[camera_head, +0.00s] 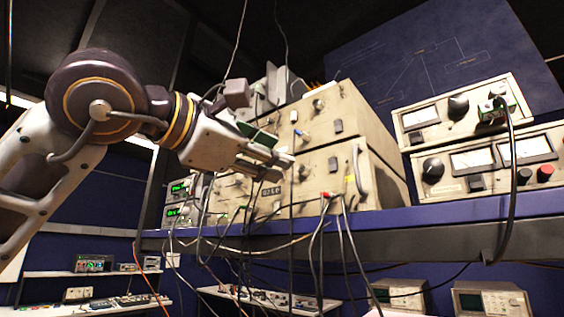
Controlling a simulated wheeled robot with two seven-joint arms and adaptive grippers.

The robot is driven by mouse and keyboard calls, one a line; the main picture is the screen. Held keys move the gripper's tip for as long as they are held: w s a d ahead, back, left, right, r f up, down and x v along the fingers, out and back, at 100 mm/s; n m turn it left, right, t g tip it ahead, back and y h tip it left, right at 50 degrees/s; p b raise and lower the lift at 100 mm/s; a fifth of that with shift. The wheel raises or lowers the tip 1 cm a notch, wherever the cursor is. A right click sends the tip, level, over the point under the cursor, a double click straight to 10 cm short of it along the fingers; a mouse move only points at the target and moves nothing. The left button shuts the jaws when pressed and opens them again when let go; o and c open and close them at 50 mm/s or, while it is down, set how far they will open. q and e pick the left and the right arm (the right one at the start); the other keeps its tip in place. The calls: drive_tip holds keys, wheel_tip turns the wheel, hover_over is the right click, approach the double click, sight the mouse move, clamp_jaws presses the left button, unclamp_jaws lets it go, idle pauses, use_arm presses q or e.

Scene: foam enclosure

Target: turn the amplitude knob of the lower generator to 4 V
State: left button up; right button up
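The lower generator (325,178) is a beige box on the blue shelf (390,220), with the upper generator (350,117) stacked on it. Its front panel is partly covered by my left gripper (281,149), which reaches in from the left. The fingertips overlap the upper part of that panel in the picture. I cannot tell whether they touch it, or whether they are open or hold anything. A dark knob (303,170) shows just right of the fingertips. The amplitude knob cannot be singled out, and no voltage setting is readable. My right gripper is out of view.
Red and black leads (325,196) plug into the lower generator's front and hang over the shelf edge. Small green-lit displays (179,188) stand to the left. Beige meter units (490,155) are stacked at the right, with a thick black cable (513,180) hanging in front.

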use_arm(q)
drive_tip(key=shift+v, duration=1.8)
